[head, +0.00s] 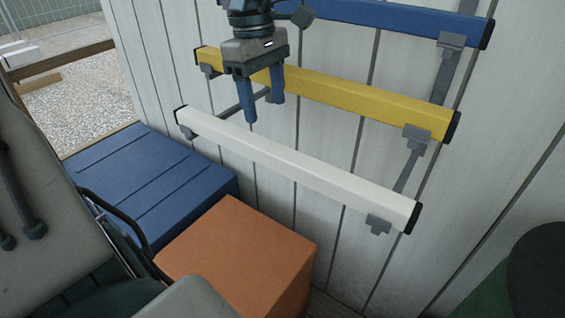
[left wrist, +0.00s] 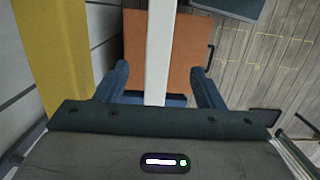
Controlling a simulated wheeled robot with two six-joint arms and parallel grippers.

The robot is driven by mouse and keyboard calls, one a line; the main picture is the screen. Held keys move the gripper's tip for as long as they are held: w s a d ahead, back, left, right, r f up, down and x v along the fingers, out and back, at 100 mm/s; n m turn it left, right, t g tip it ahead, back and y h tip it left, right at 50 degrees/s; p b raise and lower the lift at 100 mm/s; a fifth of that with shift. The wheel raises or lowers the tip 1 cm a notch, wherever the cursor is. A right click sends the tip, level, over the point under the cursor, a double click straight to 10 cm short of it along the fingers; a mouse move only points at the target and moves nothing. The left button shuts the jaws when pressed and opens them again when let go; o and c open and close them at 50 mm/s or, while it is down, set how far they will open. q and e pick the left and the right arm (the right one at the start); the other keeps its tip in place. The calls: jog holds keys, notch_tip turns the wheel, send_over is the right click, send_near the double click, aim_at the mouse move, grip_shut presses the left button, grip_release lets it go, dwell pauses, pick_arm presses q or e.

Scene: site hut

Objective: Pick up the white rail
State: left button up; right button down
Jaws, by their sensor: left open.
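The white rail (head: 300,165) is a long square bar with black end caps, resting on grey brackets at the wall, the lowest of three rails. My left gripper (head: 264,108) points down above the rail's left half, in front of the yellow rail. Its two blue fingers are apart with nothing between them in the head view. In the left wrist view the white rail (left wrist: 160,50) runs between the open fingers (left wrist: 165,80), seemingly beyond the tips. My right gripper is not in view.
A yellow rail (head: 340,96) and a blue rail (head: 390,17) sit above on the same wall brackets. An orange box (head: 240,255) and a blue chest (head: 150,175) stand below. A dark rounded object (head: 540,270) is at the right edge.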

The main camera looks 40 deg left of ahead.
pick_arm(q)
send_over(272, 147)
jog(key=a, duration=0.1)
jog(key=f, duration=0.4)
jog(key=shift+s+f, duration=0.35)
jog(key=shift+f, duration=0.25)
jog(key=shift+w+d+f+p, duration=0.1)
jog(key=shift+w+d+f, duration=0.05)
jog(key=shift+f, duration=0.7)
jog(key=shift+w+d+f+p, duration=0.1)
jog(key=shift+d+f, duration=0.05)
jog(key=shift+f, duration=0.75)
jog(key=shift+w+d+f+p, duration=0.1)
jog(key=shift+w+d+f, duration=0.05)
jog(key=shift+f, duration=0.7)
jog(key=shift+s, duration=0.1)
jog(key=shift+c, duration=0.6)
grip_shut()
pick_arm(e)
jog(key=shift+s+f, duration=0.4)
pick_arm(q)
jog(key=shift+r, duration=0.1)
